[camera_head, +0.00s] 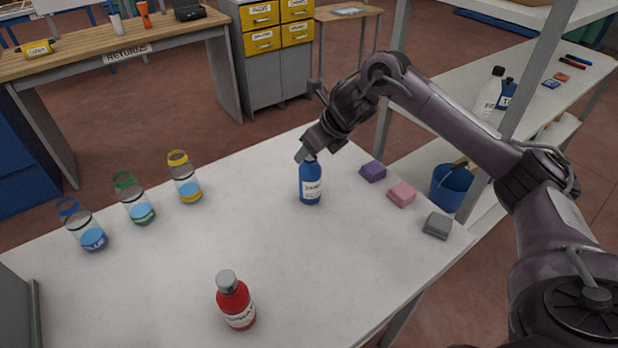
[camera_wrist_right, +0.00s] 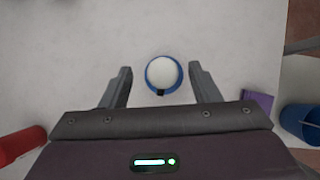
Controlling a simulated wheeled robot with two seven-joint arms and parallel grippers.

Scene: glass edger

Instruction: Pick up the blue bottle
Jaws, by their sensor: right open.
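The blue bottle (camera_head: 311,184) stands upright on the white table, with a white label. My right gripper (camera_head: 305,150) is directly above it and hides part of its top in the head view. In the right wrist view the bottle's pale round cap (camera_wrist_right: 162,73) lies between the two open fingers (camera_wrist_right: 160,78), with a gap on each side. The gripper is open and holds nothing. My left gripper is not in view.
A red bottle (camera_head: 235,301) stands at the front of the white table (camera_head: 170,290). Several jars, including a blue-banded one (camera_head: 82,225), stand at left. Purple (camera_head: 373,171), pink (camera_head: 402,193) and grey (camera_head: 437,225) blocks lie at right. A shelf (camera_head: 455,105) stands beyond.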

